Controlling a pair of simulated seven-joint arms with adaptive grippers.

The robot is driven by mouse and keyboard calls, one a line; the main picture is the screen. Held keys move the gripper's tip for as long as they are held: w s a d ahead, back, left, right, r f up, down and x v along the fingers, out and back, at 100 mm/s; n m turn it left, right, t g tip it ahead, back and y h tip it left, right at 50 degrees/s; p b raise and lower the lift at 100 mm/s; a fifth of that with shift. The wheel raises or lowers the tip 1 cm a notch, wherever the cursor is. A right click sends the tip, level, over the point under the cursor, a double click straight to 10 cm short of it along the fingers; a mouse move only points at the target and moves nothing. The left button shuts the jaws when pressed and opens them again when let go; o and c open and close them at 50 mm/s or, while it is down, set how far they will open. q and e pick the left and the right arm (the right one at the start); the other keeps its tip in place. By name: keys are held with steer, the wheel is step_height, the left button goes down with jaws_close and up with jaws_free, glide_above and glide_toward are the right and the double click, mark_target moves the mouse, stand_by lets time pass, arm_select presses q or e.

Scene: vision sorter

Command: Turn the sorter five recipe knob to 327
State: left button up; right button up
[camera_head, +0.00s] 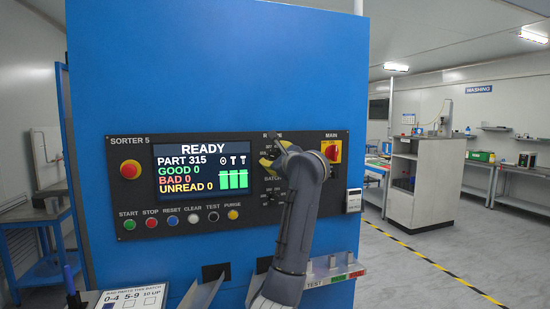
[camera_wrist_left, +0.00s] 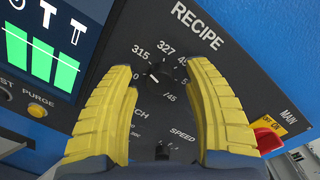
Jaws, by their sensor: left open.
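The sorter five panel (camera_head: 130,205) is on a blue cabinet, and its screen (camera_head: 200,168) reads READY, PART 315. In the left wrist view the black recipe knob (camera_wrist_left: 157,74) sits under the RECIPE label, with 315 and 327 printed around it. Its white mark appears to point up-left, toward 315. My left gripper (camera_head: 268,158) is at this knob and hides most of it in the head view. In the left wrist view its yellow fingers (camera_wrist_left: 161,70) are open, one on each side of the knob with visible gaps. My right gripper is not in view.
The batch and speed dials (camera_wrist_left: 175,147) lie just below the recipe knob. A red main switch (camera_head: 332,153) is close to the right. A red stop button (camera_head: 130,169) and several coloured push buttons (camera_head: 172,220) are to the left. Metal chutes (camera_head: 205,292) jut out below.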

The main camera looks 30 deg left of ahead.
arm_select(q)
steer(key=shift+c, duration=0.5)
jaws_close()
